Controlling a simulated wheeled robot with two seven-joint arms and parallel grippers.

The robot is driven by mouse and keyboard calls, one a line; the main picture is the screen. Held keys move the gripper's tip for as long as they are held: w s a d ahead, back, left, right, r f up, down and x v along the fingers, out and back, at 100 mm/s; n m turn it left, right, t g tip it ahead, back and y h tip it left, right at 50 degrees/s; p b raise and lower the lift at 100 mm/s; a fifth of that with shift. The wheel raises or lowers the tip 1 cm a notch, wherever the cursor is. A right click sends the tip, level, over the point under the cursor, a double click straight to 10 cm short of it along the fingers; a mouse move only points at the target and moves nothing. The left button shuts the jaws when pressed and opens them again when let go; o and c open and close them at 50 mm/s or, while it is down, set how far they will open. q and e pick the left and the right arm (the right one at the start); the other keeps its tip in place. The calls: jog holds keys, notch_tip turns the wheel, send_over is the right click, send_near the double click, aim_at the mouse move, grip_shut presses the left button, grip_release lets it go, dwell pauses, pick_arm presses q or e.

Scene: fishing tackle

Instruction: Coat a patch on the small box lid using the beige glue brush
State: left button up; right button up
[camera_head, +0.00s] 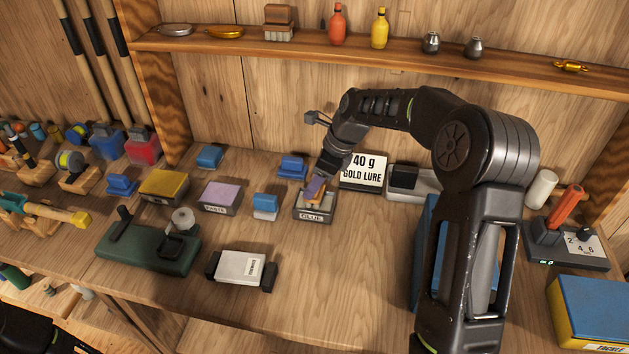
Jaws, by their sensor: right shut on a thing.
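My right gripper (322,176) reaches down over the glue tray (313,217), whose front label reads GLUE. It is shut on a small glue brush (312,194) that shows beige and purplish parts, upright or slightly tilted, its lower end at the tray. Whether the bristles touch the glue is too small to tell. A purple-topped small box (221,195) and a yellow-topped box (164,185) stand to the left; their labels are unreadable, so I cannot tell which has the small box lid.
A 40 g gold lure sign (362,170) stands right behind the tray. A blue-topped block (265,205) sits just left of it. A green device (146,250) and a white labelled block (240,268) lie in front. Bare bench (335,275) lies before the tray.

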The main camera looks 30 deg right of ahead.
jog(key=shift+f+b, duration=0.3)
jog(key=shift+f, duration=0.2)
dwell(0.5)
jog(key=shift+s+f, duration=0.1)
dwell(1.6)
notch_tip(320, 180, up, 7)
jog(key=p, duration=0.6)
jog(key=shift+p, duration=0.3)
dwell(0.6)
